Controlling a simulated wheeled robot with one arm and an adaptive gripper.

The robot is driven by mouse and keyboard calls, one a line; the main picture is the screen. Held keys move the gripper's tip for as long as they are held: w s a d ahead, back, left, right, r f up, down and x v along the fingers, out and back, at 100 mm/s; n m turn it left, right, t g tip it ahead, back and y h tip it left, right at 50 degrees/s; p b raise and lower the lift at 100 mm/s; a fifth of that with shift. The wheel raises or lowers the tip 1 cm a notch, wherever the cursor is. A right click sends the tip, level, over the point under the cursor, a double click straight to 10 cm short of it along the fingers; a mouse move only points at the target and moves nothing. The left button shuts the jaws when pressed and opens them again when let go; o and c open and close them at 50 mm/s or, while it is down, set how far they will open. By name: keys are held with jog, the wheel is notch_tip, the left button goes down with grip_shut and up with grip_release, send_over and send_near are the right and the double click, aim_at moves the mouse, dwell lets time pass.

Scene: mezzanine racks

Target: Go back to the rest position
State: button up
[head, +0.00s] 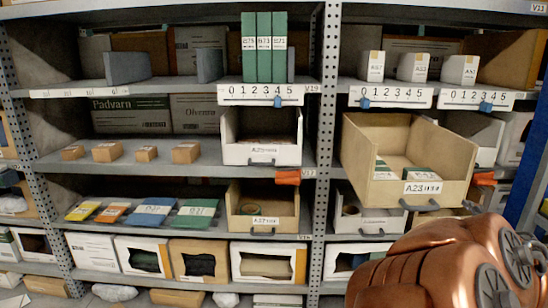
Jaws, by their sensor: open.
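My copper-coloured arm (430,265) fills the lower right corner of the head view. Its end is not seen, so my gripper is not in view. Just above the arm, a tan open-topped bin (362,150) labelled A23 sticks out from the right rack bay, tilted in the picture. White-and-green boxes (400,172) lie inside it. A dark handle shows on its front, close above the arm; I cannot tell whether anything touches it.
The rack's perforated upright (325,120) stands left of the bin. White bin A25 (262,153) and tan bin A22 (235,212) sit in the left bay. Green binders (264,48) stand above. Small brown boxes (107,152) and flat packets (152,213) lie on the left shelves.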

jog(key=s+a+f+m+g, duration=0.7)
jog(key=s+f+m+g, duration=0.2)
jog(key=s+f+m, duration=0.3)
jog(key=s+a+f+g+y, duration=0.3)
jog(key=s+a+g, duration=0.1)
jog(key=s+a, duration=0.55)
jog(key=s+a+f+g+y, duration=0.3)
jog(key=s+a+g, duration=0.1)
jog(key=s+a, duration=0.6)
jog(key=s+a+p+v, duration=0.1)
jog(key=s+p+v, duration=0.1)
jog(key=p+v, duration=1)
jog(key=s+r+p+v, duration=0.1)
jog(key=s+p+v, duration=0.2)
jog(key=p+v, duration=1)
jog(key=shift+a+r+t, duration=0.3)
jog(key=shift+a+r, duration=0.05)
jog(key=shift+r, duration=0.15)
